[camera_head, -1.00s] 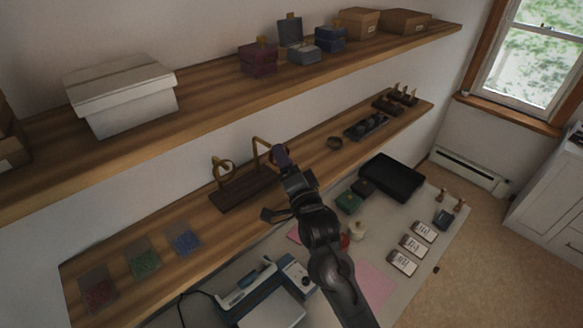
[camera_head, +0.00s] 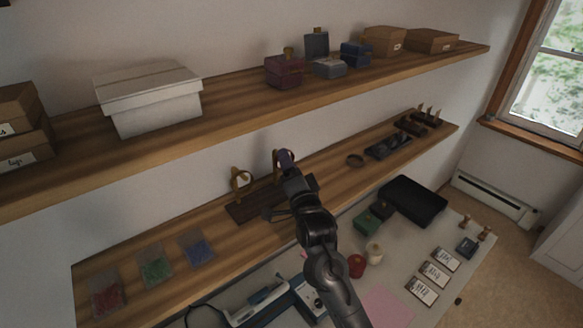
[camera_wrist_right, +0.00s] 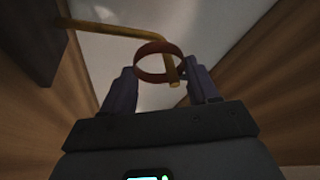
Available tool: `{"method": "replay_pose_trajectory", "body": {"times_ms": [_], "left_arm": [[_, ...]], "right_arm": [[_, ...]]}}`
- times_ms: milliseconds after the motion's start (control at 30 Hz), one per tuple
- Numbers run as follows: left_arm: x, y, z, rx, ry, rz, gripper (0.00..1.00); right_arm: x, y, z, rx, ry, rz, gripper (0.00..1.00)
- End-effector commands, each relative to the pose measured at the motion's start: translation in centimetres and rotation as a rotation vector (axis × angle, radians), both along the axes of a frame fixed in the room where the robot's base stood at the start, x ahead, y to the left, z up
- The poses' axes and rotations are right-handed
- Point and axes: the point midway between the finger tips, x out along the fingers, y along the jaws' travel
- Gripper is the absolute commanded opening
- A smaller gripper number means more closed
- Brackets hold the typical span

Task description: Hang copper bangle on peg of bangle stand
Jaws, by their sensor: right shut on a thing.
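The copper bangle (camera_wrist_right: 149,77) is a reddish ring between the fingertips of my right gripper (camera_wrist_right: 162,84) in the right wrist view. The bangle stand has a dark wooden base (camera_head: 247,211) on the lower shelf, with brass pegs. One bent brass peg (camera_wrist_right: 112,29) crosses the wrist view, and its down-turned end overlaps the bangle; I cannot tell whether it passes through the ring. In the head view my right gripper (camera_head: 285,162) is at the right-hand peg and hides the bangle. A gold ring-like shape shows at the left-hand peg (camera_head: 238,181). My left gripper is out of view.

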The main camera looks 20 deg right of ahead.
Motion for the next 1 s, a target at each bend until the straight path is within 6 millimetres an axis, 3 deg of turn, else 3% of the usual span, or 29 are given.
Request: {"method": "replay_pose_trajectory", "body": {"times_ms": [433, 467, 633, 1000], "left_arm": [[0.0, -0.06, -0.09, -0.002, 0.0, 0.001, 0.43], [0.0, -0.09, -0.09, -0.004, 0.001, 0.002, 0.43], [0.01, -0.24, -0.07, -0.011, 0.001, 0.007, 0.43], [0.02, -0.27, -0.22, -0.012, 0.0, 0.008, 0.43]], "right_arm": [[0.05, 0.02, -0.24, 0.0, 0.0, 0.0, 0.3], [0.05, 0.02, -0.24, 0.0, 0.0, 0.0, 0.64], [0.05, 0.01, -0.23, 0.0, 0.0, 0.0, 0.89], [-0.27, 0.05, -0.4, 0.001, 0.001, 0.0, 0.89]]}}
